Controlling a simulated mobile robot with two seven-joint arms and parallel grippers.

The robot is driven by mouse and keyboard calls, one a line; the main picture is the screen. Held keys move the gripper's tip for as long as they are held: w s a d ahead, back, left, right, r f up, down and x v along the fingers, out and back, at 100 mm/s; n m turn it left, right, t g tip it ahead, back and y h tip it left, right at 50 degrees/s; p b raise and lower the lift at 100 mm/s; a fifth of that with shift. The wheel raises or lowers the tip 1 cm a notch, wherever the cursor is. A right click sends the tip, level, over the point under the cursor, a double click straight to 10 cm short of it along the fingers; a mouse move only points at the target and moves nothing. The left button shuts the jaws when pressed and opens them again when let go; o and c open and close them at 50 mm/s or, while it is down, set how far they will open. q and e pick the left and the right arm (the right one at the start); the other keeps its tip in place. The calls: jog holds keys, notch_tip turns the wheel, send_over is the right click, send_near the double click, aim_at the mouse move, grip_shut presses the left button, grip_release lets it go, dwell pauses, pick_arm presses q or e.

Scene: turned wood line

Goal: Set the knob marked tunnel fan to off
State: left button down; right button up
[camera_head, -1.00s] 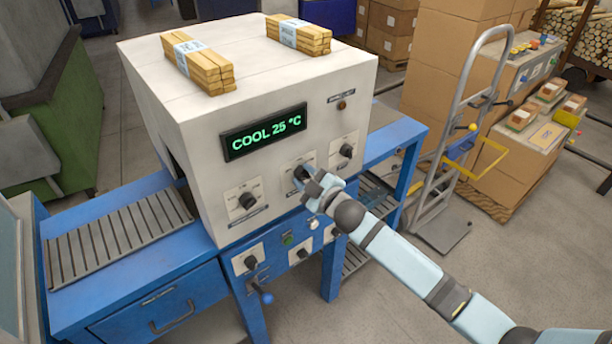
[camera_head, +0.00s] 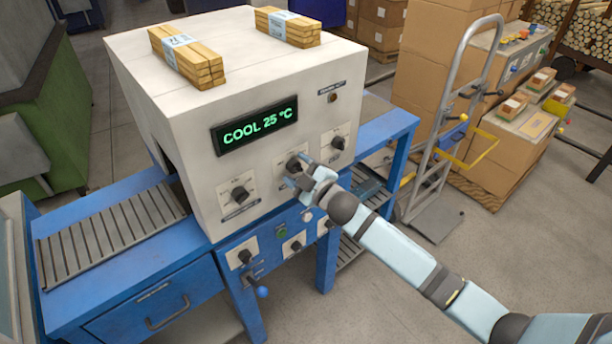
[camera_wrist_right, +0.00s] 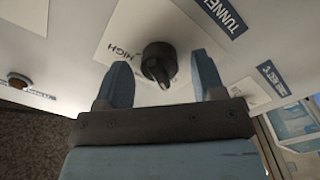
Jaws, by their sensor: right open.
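The tunnel fan knob (camera_head: 294,164) is a black knob on a white plate, the middle one in the row on the white machine's front. In the right wrist view the same knob (camera_wrist_right: 160,63) shows close up, with part of a dark label reading "TUNNEL" (camera_wrist_right: 219,14) and the word "HIGH" by it. I cannot tell which mark its pointer meets. My right gripper (camera_head: 294,184) is open and empty, just in front of and below the knob. In the wrist view its two fingertips (camera_wrist_right: 161,66) frame the knob, apart from it. My left gripper is out of view.
Similar knobs sit to the left (camera_head: 239,194) and right (camera_head: 338,143) on the white machine (camera_head: 170,120). The blue frame below has more knobs and a blue-tipped lever (camera_head: 261,291). A hand truck (camera_head: 447,130) and cartons stand to the right.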

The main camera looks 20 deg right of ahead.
jog(key=b+v, duration=0.1)
jog(key=v, duration=1.2)
jog(key=shift+s, duration=0.3)
jog(key=s+a+f+m+g+h+p, duration=0.1)
jog(key=s+a+f+m+g+p, duration=0.1)
jog(key=s, duration=0.9)
jog(key=s+a+f+m+g+h+p, duration=0.2)
jog(key=s+f+m+g+p, duration=0.2)
jog(key=s+f+m+p, duration=0.2)
jog(key=s+f+m, duration=0.2)
jog(key=s+f, duration=0.2)
jog(key=shift+s+f+m, duration=0.3)
jog(key=shift+s+f, duration=0.1)
